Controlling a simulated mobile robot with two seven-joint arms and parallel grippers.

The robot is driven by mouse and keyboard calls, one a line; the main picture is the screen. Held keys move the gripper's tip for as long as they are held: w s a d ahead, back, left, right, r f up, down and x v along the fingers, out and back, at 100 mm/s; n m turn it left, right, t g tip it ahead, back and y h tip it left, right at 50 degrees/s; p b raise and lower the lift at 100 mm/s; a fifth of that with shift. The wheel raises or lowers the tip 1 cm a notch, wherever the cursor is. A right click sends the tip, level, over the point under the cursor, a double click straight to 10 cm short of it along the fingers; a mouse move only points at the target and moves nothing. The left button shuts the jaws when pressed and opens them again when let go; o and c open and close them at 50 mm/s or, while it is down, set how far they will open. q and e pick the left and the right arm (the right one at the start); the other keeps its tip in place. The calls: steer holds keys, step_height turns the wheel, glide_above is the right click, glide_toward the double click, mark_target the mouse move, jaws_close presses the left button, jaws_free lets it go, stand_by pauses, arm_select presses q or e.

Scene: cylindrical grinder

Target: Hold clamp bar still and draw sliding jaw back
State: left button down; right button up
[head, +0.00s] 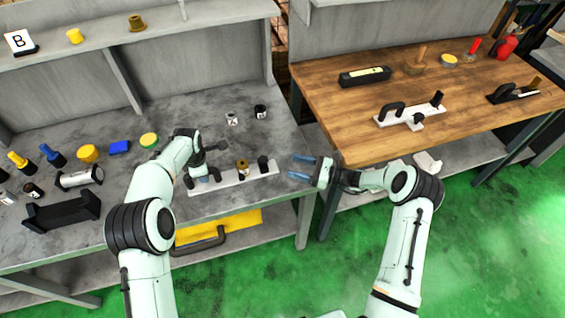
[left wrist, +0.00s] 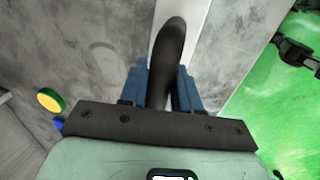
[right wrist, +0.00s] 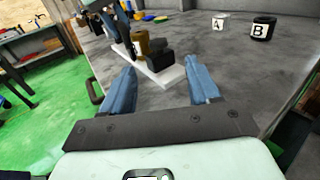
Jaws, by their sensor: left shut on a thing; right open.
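The clamp bar (head: 230,181) is a long white bar on the grey workbench. Its black handle (left wrist: 167,55) stands at the left end, and my left gripper (head: 200,176) is shut on it. Near the bar's right end stands a black block (head: 263,164), which looks like the sliding jaw, with a brass-coloured cylinder (head: 243,169) beside it. My right gripper (head: 301,167) is open and empty, off the bar's right end at the bench edge. In the right wrist view, the bar's end (right wrist: 172,78) and the black block (right wrist: 160,56) lie ahead between the fingers, apart from them.
Jars A (head: 232,118) and B (head: 261,112) stand behind the bar. A blue block (head: 119,147), yellow-capped items and a black cradle (head: 62,212) lie to the left. A wooden table (head: 345,110) with a similar white bar (head: 400,117) stands right, across a gap.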

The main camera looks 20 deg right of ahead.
steer(key=shift+v, duration=1.4)
arm_select(q)
steer(key=c, duration=0.7)
jaws_free()
steer(key=r, duration=0.4)
steer(key=s+r, duration=0.1)
steer(key=r, duration=0.3)
steer(key=s+r, duration=0.1)
steer(key=r, duration=0.3)
steer(key=shift+s, duration=0.2)
steer(key=shift+f, duration=0.15)
